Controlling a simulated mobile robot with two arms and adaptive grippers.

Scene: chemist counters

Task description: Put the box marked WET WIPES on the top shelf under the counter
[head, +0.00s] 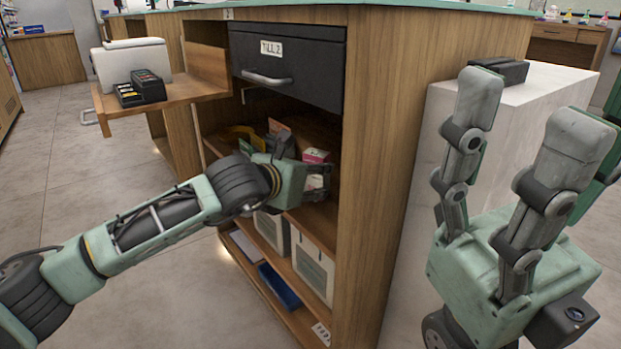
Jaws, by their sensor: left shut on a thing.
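My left gripper (302,160) reaches into the top shelf (322,218) under the counter, below the black drawer. It is shut on a small box (316,156) with pink and white faces, partly hidden by the fingers. I cannot read its marking, so I cannot confirm the words WET WIPES. I cannot tell whether the box touches the shelf board. My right gripper (527,122) is in the right foreground, pointing up, with its fingers spread open and nothing between them.
A black drawer (290,65) labelled TILL 2 hangs above the shelf. Other colourful packets lie deeper on the shelf. Lower shelves hold pale boxes (314,265) and a blue item (279,286). A wooden side panel (385,150) bounds the shelf on the right. A side ledge (190,89) projects left.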

